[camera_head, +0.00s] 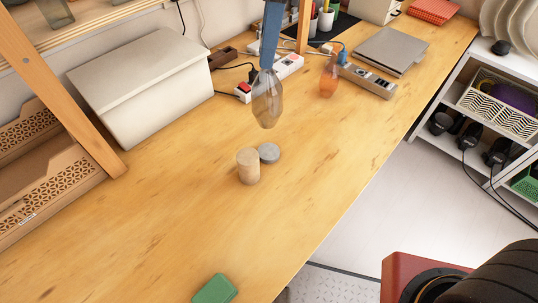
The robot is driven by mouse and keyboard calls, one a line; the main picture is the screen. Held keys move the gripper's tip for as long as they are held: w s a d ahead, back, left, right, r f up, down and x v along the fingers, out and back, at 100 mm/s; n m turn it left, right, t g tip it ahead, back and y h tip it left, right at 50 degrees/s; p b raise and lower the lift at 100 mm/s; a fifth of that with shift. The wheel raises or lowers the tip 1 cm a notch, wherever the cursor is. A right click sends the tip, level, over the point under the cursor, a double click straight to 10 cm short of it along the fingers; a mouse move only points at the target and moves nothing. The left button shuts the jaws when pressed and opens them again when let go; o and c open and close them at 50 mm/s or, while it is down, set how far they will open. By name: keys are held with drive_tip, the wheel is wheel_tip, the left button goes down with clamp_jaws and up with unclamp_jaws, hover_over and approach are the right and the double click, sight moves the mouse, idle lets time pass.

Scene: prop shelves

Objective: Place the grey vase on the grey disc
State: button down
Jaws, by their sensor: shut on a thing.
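The grey vase (267,103) is a translucent, smoky, bulb-shaped piece in the head view. My gripper (268,68) is shut on its narrow top and holds it upright, seemingly above the table. The blue end of my arm comes down from the top of the picture, and the fingertips are too small to make out clearly. The grey disc (269,152) lies flat on the wooden table, below the vase in the picture and apart from it. Its left edge is partly hidden by a tan cylinder (248,167).
A large white box (143,85) stands at the left. A green block (214,290) lies near the front edge. The table (170,215) is clear in front of the cylinder.

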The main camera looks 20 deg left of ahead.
sight(269, 96)
drive_tip(key=f, duration=0.5)
drive_tip(key=f+p, duration=0.1)
drive_tip(key=f, duration=0.5)
drive_tip(key=shift+w+f, duration=0.2)
drive_tip(key=shift+f, duration=0.2)
drive_tip(key=c, duration=1.6)
unclamp_jaws()
drive_tip(key=shift+o, duration=0.2)
